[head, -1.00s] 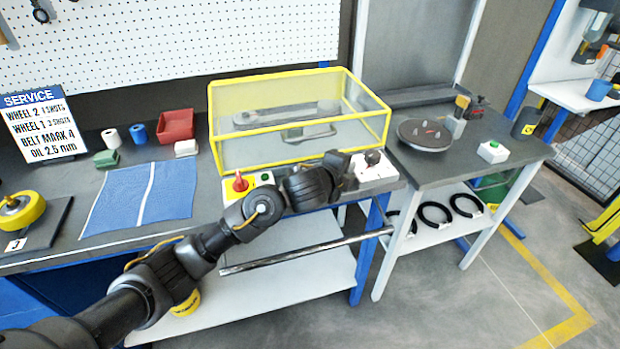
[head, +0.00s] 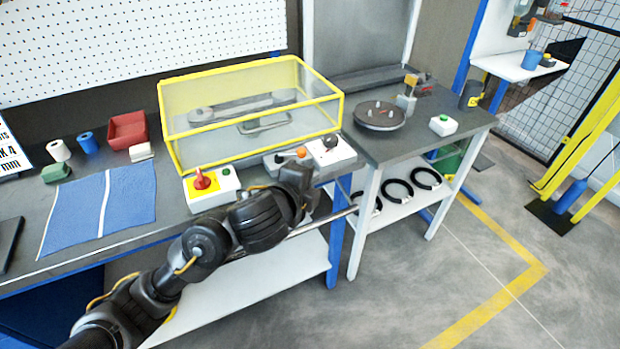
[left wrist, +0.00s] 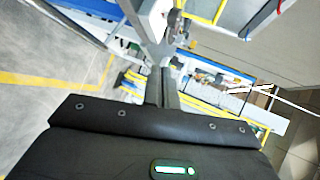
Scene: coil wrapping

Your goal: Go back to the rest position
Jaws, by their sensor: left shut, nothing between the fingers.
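My left arm comes in from the lower left of the head view and reaches across the front of the workbench (head: 40,235). Its dark hand, the left gripper (head: 303,185), is at the bench's right front corner, in front of the control boxes. The fingers are hard to make out there. In the left wrist view the left gripper (left wrist: 163,90) shows its two fingers together, with nothing between them. My right gripper is not in view.
Behind the hand are a yellow-framed clear case (head: 245,110), a red-knob switch box (head: 205,183) and a black-knob box (head: 331,148). A side table (head: 420,135) with a round plate (head: 380,115) stands to the right. Floor (head: 400,285) is open at lower right.

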